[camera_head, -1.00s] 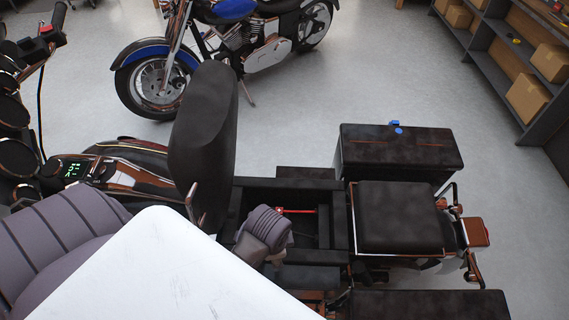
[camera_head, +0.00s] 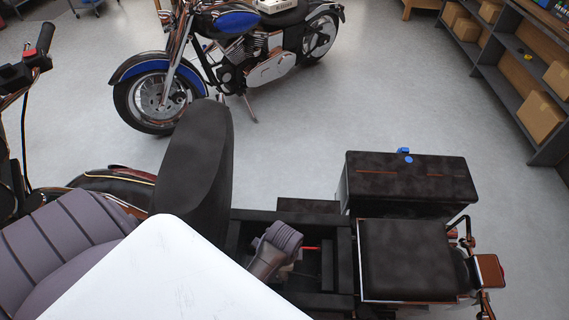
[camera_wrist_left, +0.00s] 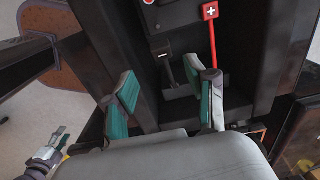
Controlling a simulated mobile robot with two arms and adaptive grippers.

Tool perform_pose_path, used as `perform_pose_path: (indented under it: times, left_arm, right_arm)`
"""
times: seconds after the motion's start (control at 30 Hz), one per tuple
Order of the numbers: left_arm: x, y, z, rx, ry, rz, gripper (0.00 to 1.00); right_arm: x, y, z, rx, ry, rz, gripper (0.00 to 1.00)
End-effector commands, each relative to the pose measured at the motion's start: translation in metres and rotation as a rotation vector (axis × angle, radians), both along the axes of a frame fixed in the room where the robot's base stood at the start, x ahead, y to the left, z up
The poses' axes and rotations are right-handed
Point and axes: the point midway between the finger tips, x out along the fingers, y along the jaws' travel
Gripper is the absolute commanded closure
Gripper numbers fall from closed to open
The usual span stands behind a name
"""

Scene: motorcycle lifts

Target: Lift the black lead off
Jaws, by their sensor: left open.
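The black lead (camera_wrist_left: 163,60), with a white minus mark, stands in the dark battery bay in the left wrist view. My left gripper (camera_wrist_left: 168,100) is open. Its two teal-padded fingers are apart, one on each side below the lead's end, and I see no grip on it. A red lead (camera_wrist_left: 212,38) with a white plus mark runs down just right of the black one. It also shows in the head view (camera_head: 311,248). There, my left wrist reaches into the bay and hides the black lead. Another gripper, apparently my right (camera_wrist_left: 60,142), shows small at the wrist view's lower left.
The raised dark seat (camera_head: 205,165) stands left of the bay. The rear seat pad (camera_head: 405,258) and a black side case (camera_head: 410,178) lie to its right. A blue motorcycle (camera_head: 235,60) stands behind, with clear floor between. Shelves with boxes (camera_head: 535,115) are at right.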

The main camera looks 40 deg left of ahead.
Motion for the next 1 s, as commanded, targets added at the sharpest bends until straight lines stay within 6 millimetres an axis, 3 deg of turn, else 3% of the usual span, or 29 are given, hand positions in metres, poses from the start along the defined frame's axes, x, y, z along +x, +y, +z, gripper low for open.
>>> perform_pose_path:
  times: [0.1,0.33,0.5,0.8,1.0]
  left_arm:
    - [0.003,0.001,-0.026,0.000,0.002,0.000,0.44]
    - [0.006,0.003,-0.061,0.000,0.000,-0.001,0.44]
    - [0.007,0.004,-0.072,0.000,-0.001,0.000,0.44]
    - [0.007,0.004,-0.073,0.000,-0.002,0.000,0.44]
    - [0.007,0.004,-0.073,0.000,-0.001,0.000,0.77]
  right_arm:
    - [0.000,-0.001,-0.002,-0.002,0.000,0.000,0.60]
    - [0.021,0.004,-0.004,0.007,-0.031,-0.001,0.60]
    - [0.024,0.013,-0.004,0.017,-0.037,-0.005,0.60]
    - [0.017,0.014,-0.004,0.019,-0.027,-0.005,0.60]
    - [0.014,0.010,-0.005,0.012,-0.022,-0.003,0.60]
